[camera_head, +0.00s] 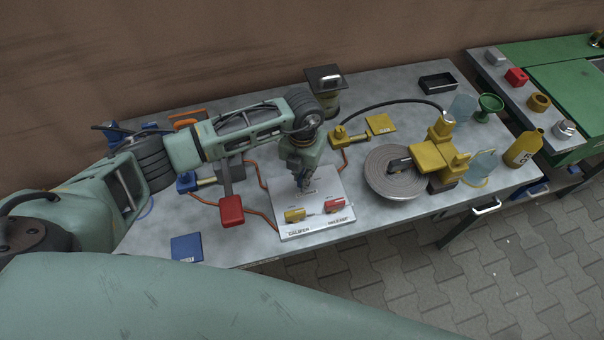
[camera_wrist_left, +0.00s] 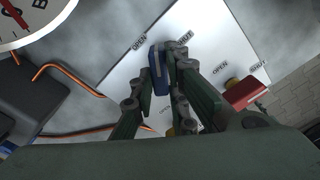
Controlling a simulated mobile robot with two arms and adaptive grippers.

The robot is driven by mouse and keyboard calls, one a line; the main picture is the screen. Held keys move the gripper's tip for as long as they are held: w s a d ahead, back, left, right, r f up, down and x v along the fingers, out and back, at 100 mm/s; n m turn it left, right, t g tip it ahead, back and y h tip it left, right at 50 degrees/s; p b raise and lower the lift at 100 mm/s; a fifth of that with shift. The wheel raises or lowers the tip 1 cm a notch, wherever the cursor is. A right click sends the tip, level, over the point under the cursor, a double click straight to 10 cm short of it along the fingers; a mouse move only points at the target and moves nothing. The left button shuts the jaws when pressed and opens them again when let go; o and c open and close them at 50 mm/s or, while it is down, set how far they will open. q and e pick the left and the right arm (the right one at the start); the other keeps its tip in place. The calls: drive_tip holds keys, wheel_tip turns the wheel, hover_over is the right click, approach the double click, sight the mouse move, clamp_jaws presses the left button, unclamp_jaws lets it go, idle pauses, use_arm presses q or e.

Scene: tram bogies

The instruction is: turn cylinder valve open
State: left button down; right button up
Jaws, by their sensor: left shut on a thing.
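A light valve panel (camera_head: 318,220) lies on the bench, printed CALIPER and RELEASE along its front edge; it also fills the wrist view's middle (camera_wrist_left: 215,62). My left gripper (camera_head: 304,186) reaches down over its back part. In the wrist view, my left gripper (camera_wrist_left: 164,70) is shut on a blue valve handle (camera_wrist_left: 158,66), between OPEN and SHUT labels. The gripper hides this handle in the head view. A yellow handle (camera_head: 295,215) and a red handle (camera_head: 337,204) sit nearer the front; the red one also shows at right in the wrist view (camera_wrist_left: 245,93). My right gripper is not in view.
A round grooved disc (camera_head: 380,178) with a yellow caliper (camera_head: 432,158) stands right of the panel. A red block (camera_head: 231,211) and orange hoses lie to its left. A gauge (camera_wrist_left: 28,18) shows at the wrist view's upper left. A blue pad (camera_head: 187,248) lies at the front edge.

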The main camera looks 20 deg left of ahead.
use_arm(q)
drive_tip(key=n, duration=0.3)
drive_tip(key=shift+w+d+r+n, duration=0.1)
drive_tip(key=shift+w+n, duration=0.05)
drive_tip(key=shift+n, duration=0.15)
drive_tip(key=shift+w+n, duration=0.1)
drive_tip(key=shift+n, duration=1.8)
drive_tip(key=c, duration=2)
unclamp_jaws()
drive_tip(key=shift+o, duration=1.4)
wheel_tip(320, 180, up, 12)
